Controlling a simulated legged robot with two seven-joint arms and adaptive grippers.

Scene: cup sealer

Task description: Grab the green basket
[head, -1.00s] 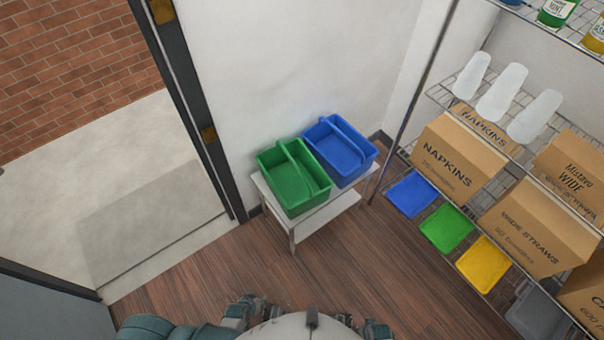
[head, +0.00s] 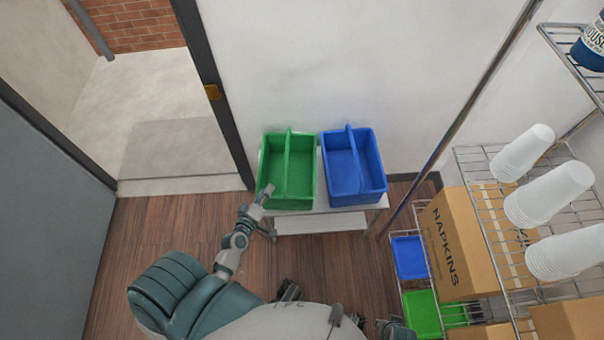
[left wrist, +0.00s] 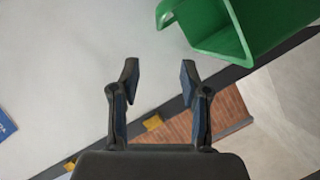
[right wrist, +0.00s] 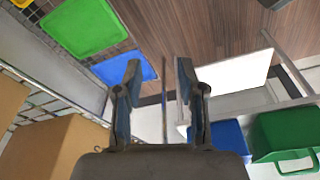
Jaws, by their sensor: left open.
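The green basket (head: 272,165) has a raised bar along its middle and stands on a small white table (head: 308,205) by the wall. It also shows at the top right of the left wrist view (left wrist: 225,45) and at the lower right of the right wrist view (right wrist: 280,130). My left gripper (head: 267,198) is at the basket's near left corner in the head view. In the left wrist view my left gripper (left wrist: 160,72) is open and empty, with the basket beyond its right finger. In the right wrist view my right gripper (right wrist: 159,68) is open and empty.
A blue basket (head: 352,175) stands close to the green one's right. A wire shelf (head: 487,190) with a napkin box (head: 455,245), cups and coloured trays is at the right. A dark door frame (head: 215,100) is at the left. Wooden floor is clear before the table.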

